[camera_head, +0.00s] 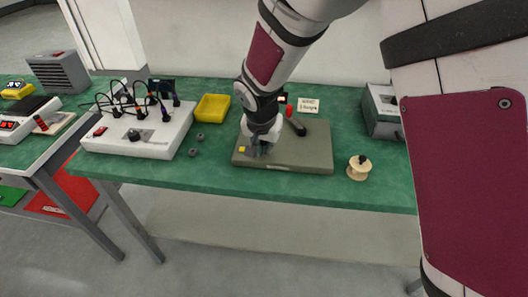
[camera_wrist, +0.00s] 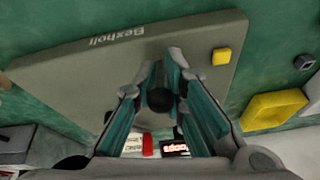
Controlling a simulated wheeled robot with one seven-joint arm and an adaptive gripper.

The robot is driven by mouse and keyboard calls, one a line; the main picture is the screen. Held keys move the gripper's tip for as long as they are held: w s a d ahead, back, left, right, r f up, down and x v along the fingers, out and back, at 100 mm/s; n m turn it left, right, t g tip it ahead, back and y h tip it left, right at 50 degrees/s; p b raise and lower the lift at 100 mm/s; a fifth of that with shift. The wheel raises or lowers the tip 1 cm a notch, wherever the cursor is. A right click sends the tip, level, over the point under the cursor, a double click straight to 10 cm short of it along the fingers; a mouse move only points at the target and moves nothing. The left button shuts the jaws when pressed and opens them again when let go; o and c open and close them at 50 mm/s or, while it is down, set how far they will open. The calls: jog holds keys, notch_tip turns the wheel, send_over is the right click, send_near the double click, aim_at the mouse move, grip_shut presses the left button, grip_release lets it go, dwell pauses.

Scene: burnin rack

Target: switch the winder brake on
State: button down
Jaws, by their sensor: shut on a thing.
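The winder is a flat olive-grey box (camera_head: 300,158) on the green bench, with "Bexholl" lettering on its edge in the wrist view (camera_wrist: 75,62). A small yellow button (camera_head: 242,149) sits near its front left; it also shows in the wrist view (camera_wrist: 222,56). My gripper (camera_head: 258,150) points down over the winder's left part. In the wrist view its fingers (camera_wrist: 160,80) are closed around a dark round knob (camera_wrist: 160,99). The fingers hide most of the knob, and I cannot tell its setting. A black lever and a red part (camera_head: 289,110) stand at the winder's back.
A yellow tray (camera_head: 212,108) and small grey pieces (camera_head: 193,152) lie left of the winder. A white box with black leads (camera_head: 140,140) stands farther left. A wooden spool (camera_head: 359,170) and a grey box (camera_head: 381,112) are on the right.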

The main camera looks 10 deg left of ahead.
jog(key=shift+a+r+t+b, duration=0.2)
jog(key=shift+t+b, duration=0.15)
jog(key=shift+t, duration=0.25)
dwell(0.3)
jog(key=c, duration=1.8)
grip_release()
jog(key=shift+s, duration=0.1)
jog(key=shift+o, duration=0.2)
jog(key=shift+f, duration=0.15)
jog(key=shift+d, duration=0.1)
jog(key=shift+s, duration=0.1)
jog(key=v, duration=1.2)
